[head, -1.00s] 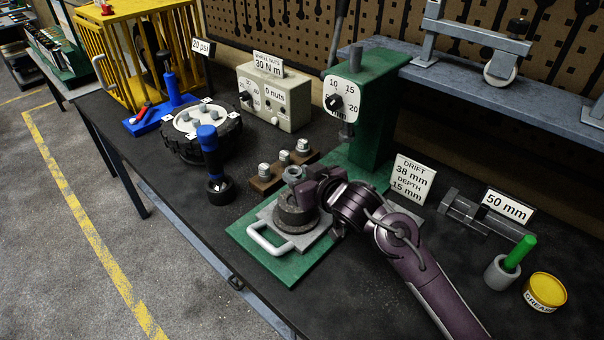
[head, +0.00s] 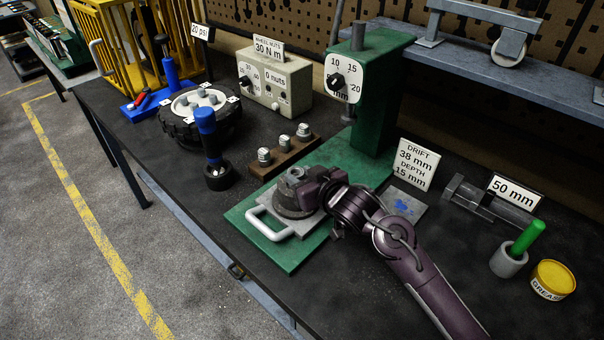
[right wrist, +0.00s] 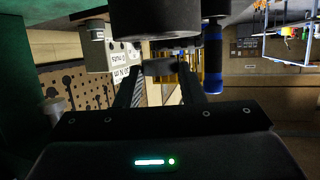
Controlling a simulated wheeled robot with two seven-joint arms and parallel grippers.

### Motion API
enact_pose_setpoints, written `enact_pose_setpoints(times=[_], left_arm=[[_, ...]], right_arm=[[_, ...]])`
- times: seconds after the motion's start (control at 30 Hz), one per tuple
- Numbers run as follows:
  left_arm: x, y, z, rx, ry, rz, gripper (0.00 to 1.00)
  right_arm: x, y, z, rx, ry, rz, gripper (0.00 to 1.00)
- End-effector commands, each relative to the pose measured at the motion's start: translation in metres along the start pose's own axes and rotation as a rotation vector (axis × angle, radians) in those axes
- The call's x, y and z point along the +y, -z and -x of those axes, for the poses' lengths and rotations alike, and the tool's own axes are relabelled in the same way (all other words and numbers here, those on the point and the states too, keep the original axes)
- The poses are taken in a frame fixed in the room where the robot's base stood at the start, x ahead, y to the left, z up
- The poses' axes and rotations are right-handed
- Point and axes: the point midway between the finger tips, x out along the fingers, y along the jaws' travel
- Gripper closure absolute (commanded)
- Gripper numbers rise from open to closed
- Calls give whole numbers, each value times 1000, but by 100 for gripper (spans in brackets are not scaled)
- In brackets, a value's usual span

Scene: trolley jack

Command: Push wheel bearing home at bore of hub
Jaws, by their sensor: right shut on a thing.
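The hub (head: 290,205) is a dark round block on a grey plate with a white handle (head: 271,224), on the press's green base (head: 250,245). A grey ring, seemingly the wheel bearing (head: 294,174), sits at the hub's top, over the bore. My right gripper (head: 308,184) reaches in from the right, low beside it, and is shut on it. The gripper hides its right side, so I cannot tell how deep it sits. In the right wrist view, the fingers (right wrist: 160,85) stand near a large dark cylinder (right wrist: 158,20). My left gripper is not in view.
The green press (head: 375,90) with its dial rises behind. A wooden block with studs (head: 284,155) and a blue-handled tool (head: 209,145) stand to the left. A grey pad with a blue smear (head: 403,206), a sign (head: 413,165), a green-handled pot (head: 515,255) and a grease tin (head: 551,279) lie right.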

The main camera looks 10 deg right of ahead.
Motion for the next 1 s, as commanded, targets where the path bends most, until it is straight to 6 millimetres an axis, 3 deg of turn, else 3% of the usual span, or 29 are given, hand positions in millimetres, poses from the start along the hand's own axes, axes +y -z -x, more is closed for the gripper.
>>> enact_pose_setpoints(times=[1.0], left_arm=[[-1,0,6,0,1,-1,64]], right_arm=[[0,0,0,1,-1,0,89]])
